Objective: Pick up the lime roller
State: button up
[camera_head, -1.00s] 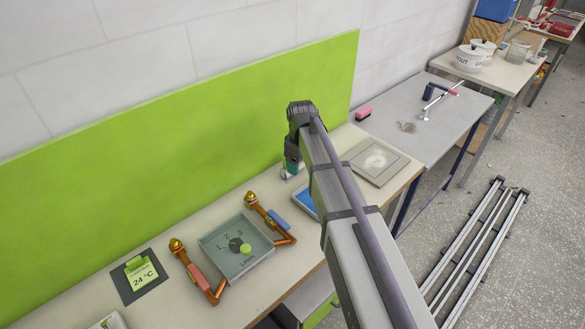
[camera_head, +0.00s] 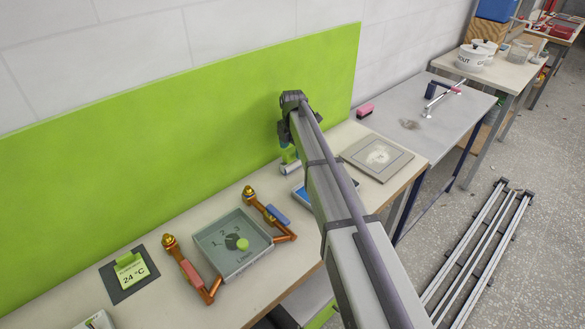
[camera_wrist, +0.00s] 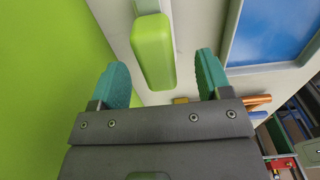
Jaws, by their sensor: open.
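The lime roller (camera_wrist: 153,50) shows in the wrist view as a rounded lime block with a pale part at its far end. It lies over the light bench top, between and just ahead of the teal fingertips of my gripper (camera_wrist: 161,62). My gripper is open, with a gap on both sides of the lime part, and I see no contact. In the head view a small lime patch of the roller (camera_head: 289,155) shows near the bench's back, beside the green panel. There my arm hides most of my gripper.
A lime panel (camera_head: 190,150) stands along the bench's back. A blue tray (camera_head: 299,194) is partly behind my arm. A grey square plate (camera_head: 376,158) lies to the right. A dial box (camera_head: 233,246) and copper pipes (camera_head: 195,275) are at the left front.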

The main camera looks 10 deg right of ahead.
aim_at(292, 158)
notch_tip(292, 158, down, 5)
jog(key=b, duration=0.5)
jog(key=shift+w+f, duration=0.1)
jog(key=shift+f, duration=0.05)
jog(key=shift+r, duration=0.25)
jog(key=shift+c, duration=0.7)
jog(key=c, duration=1)
notch_tip(292, 158, up, 10)
jog(key=p, duration=1)
jog(key=shift+r, duration=0.15)
jog(key=shift+f, duration=0.2)
